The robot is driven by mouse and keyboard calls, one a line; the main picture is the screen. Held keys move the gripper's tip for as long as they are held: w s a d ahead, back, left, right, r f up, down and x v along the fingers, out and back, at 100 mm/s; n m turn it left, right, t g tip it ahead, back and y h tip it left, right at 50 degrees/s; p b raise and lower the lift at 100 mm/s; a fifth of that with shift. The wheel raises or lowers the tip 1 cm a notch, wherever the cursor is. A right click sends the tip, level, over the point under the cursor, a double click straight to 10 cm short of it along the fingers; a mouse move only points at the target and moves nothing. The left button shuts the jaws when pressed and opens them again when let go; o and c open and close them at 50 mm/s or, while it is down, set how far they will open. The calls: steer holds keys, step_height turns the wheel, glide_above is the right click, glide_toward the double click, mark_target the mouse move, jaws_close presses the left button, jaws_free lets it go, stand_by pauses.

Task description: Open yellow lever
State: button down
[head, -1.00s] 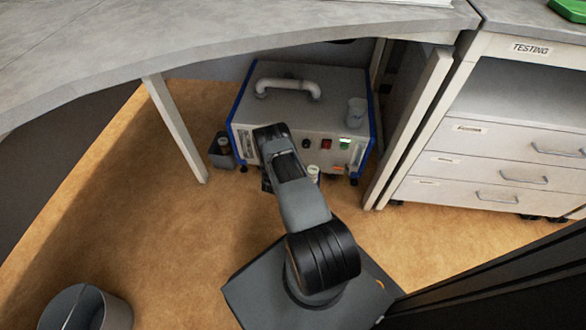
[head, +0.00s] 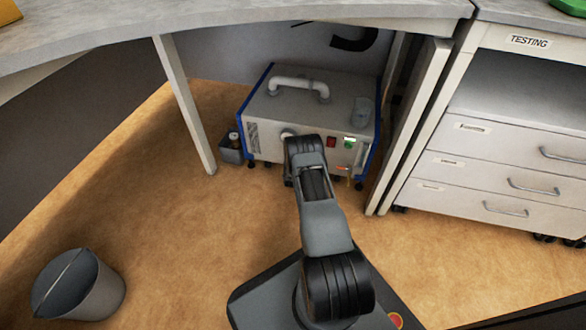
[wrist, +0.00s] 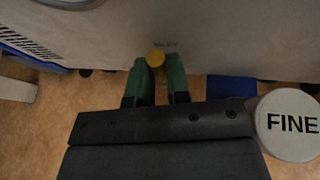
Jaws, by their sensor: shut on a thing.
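The yellow lever (wrist: 156,58) shows in the wrist view as a small round yellow end, low on the grey front of the machine. My gripper (wrist: 157,78) has green fingers on either side of it and is shut on it. The rest of the lever is hidden between the fingers. In the head view the grey machine (head: 275,112) with blue edges stands on the floor under the table. There my arm covers part of its front and hides the gripper and lever.
A white disc marked FINE (wrist: 293,125) is close on the right in the wrist view. A table leg (head: 185,105) and a small dark box (head: 231,152) stand left of the machine. Drawers (head: 485,170) stand to the right. A grey bin (head: 78,285) is at lower left.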

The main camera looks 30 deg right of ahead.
steer(key=shift+s+d, duration=0.15)
stand_by(0.3)
steer(key=c, duration=1.1)
jaws_free()
steer(key=shift+a, duration=0.2)
steer(key=p+v, duration=0.5)
steer(key=v, duration=0.8)
steer(key=shift+s+a, duration=0.25)
